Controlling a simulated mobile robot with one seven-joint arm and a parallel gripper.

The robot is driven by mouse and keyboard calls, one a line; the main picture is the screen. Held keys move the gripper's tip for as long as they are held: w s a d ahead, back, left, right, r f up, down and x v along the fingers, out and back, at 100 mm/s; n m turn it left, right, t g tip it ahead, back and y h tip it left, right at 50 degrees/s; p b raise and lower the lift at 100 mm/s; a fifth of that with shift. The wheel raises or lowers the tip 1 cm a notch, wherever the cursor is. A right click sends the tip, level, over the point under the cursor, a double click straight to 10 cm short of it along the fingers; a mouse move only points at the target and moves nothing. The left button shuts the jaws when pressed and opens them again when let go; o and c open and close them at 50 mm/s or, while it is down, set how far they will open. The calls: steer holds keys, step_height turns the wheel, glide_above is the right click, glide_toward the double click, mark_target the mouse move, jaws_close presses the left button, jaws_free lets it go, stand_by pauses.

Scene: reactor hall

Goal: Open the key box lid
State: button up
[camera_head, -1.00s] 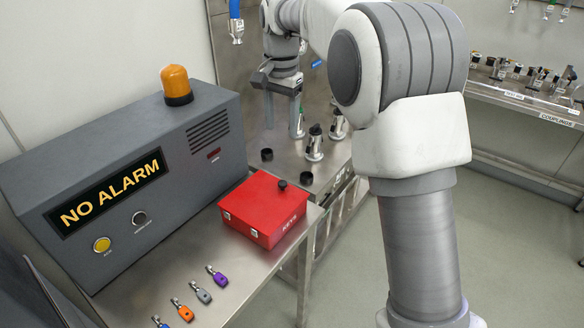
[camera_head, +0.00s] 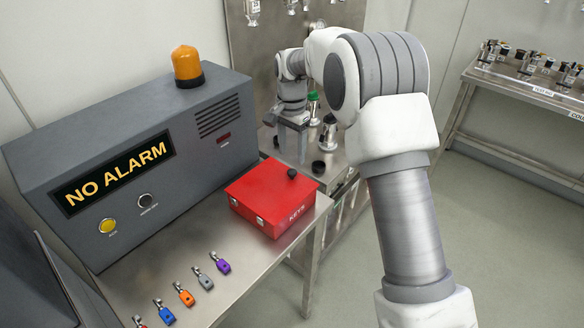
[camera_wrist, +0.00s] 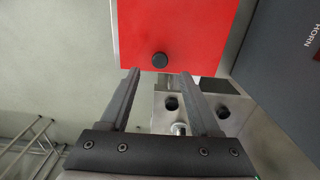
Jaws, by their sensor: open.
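The red key box (camera_head: 270,200) stands on the steel table beside the alarm console, its lid shut and "KEYS" on its front. A black knob (camera_head: 292,173) sits on the lid near its far right edge. In the wrist view the red lid (camera_wrist: 185,28) fills the top, with the knob (camera_wrist: 160,60) at its near edge. My gripper (camera_head: 290,140) is behind the box, above the lower steel bench. Its two fingers (camera_wrist: 160,85) are open and empty in the wrist view, pointing toward the box. The knob shows just beyond the fingertips, between their lines; I see no contact.
A grey alarm console (camera_head: 130,150) with an amber lamp (camera_head: 187,66) stands left of the box. Several coloured keys (camera_head: 185,295) lie on the table in front. Metal couplings (camera_head: 329,133) and black caps stand on the bench near my gripper. A shelf (camera_head: 530,85) is at the right.

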mark_target(292, 171)
step_height(292, 171, down, 6)
steer(key=shift+f, duration=0.2)
jaws_close()
stand_by(0.4)
steer(key=shift+r, duration=0.1)
stand_by(1.0)
